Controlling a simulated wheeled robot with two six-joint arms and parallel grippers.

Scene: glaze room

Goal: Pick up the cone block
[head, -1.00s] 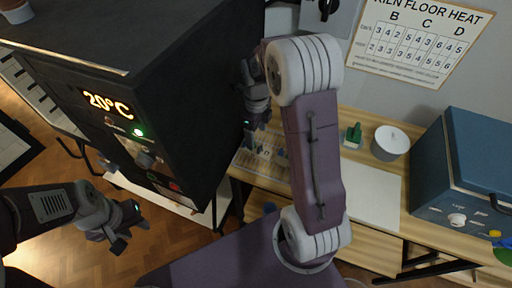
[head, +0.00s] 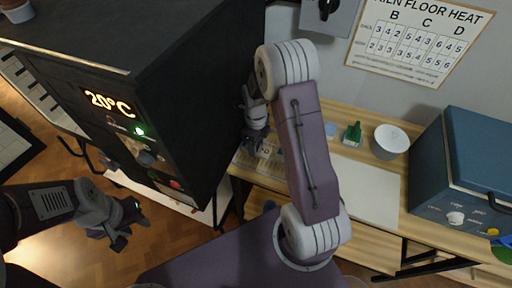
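A small green block with upright points (head: 352,134), which looks like the cone block, stands on the wooden bench between my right arm and a white round tub. My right gripper (head: 256,148) is above the left part of the bench, over a printed sheet (head: 246,162), well left of the green block and apart from it. Its fingers are small and dark, and I cannot tell whether they are open. My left gripper (head: 129,230) is open and empty over the floor at the lower left, in front of the kiln.
The black kiln (head: 190,75) with a 20°C display fills the upper left, close beside my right gripper. The white tub (head: 390,142) stands right of the green block. A blue case (head: 468,165) is at the right. A pale board (head: 362,190) lies on the bench.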

